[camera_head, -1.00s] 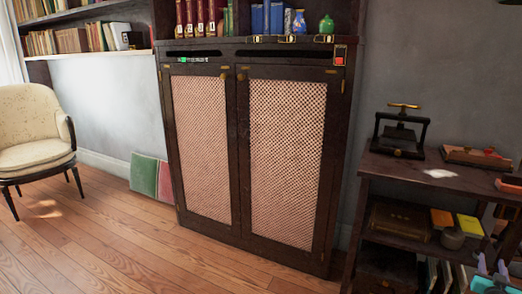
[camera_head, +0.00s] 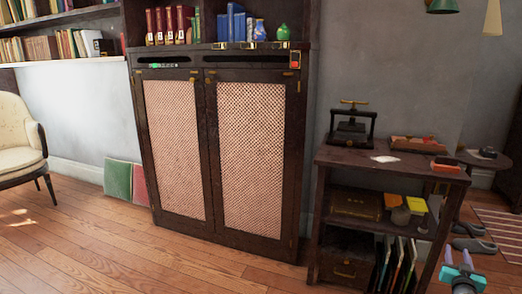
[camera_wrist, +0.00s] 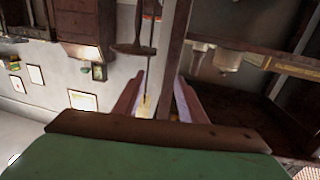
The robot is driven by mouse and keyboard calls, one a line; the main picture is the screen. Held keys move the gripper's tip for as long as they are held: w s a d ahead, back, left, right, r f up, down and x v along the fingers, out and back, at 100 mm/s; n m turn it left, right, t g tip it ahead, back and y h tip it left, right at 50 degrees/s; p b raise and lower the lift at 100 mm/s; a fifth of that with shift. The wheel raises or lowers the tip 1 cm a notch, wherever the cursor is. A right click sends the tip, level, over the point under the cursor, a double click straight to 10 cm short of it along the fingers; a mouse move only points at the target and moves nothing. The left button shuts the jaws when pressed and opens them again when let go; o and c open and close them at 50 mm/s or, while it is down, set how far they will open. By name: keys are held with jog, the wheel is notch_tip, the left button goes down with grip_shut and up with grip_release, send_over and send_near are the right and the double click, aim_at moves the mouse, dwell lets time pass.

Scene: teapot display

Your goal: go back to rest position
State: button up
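My gripper (camera_head: 458,256) shows at the bottom right of the head view, in front of the floor beside the dark side shelf. Its two pale lilac fingers stand apart above a teal body, with nothing visible between them. The wrist view also shows my gripper (camera_wrist: 160,88), with a gap between its fingers. A broad green surface with a brown edge fills the bottom of that view; I cannot tell what it is.
A dark side shelf (camera_head: 327,158) bears a black press (camera_head: 352,128) and a wooden tray (camera_head: 418,144). A tall cabinet (camera_head: 210,150) stands left of it, and a cream armchair (camera_head: 18,158) at far left. The floor in front (camera_head: 130,255) is clear.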

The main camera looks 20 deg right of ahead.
jog(key=w+a+r+n+t+y+p, duration=0.1)
jog(key=w+a+n+t+y+p, duration=0.35)
jog(key=w+a+p, duration=1.25)
jog(key=w+a+f+g+y+p, duration=0.2)
jog(key=a, duration=0.8)
jog(key=w+a+f+g+y+p, duration=0.1)
jog(key=a+f+g, duration=0.1)
jog(key=a, duration=0.8)
jog(key=w+a+f+g+y+p, duration=0.1)
jog(key=w+a+f+y+p, duration=0.1)
jog(key=a, duration=0.8)
jog(key=s+a+f+n+g+y+p, duration=0.1)
jog(key=s+a+f+g+p, duration=0.3)
jog(key=s+a, duration=0.4)
jog(key=s+a+f+g+p, duration=0.3)
jog(key=s+a+p, duration=0.2)
jog(key=s+a, duration=0.3)
jog(key=s+a+n+g+y, duration=0.1)
jog(key=s+a+g, duration=0.3)
jog(key=s, duration=0.9)
jog(key=s+a+n+g+y+p, duration=0.1)
jog(key=s+a+g, duration=0.3)
jog(key=s, duration=0.9)
jog(key=n+g, duration=0.1)
jog(key=g, duration=0.1)
jog(key=shift+a+r+n+g, duration=0.35)
jog(key=shift+w, duration=0.1)
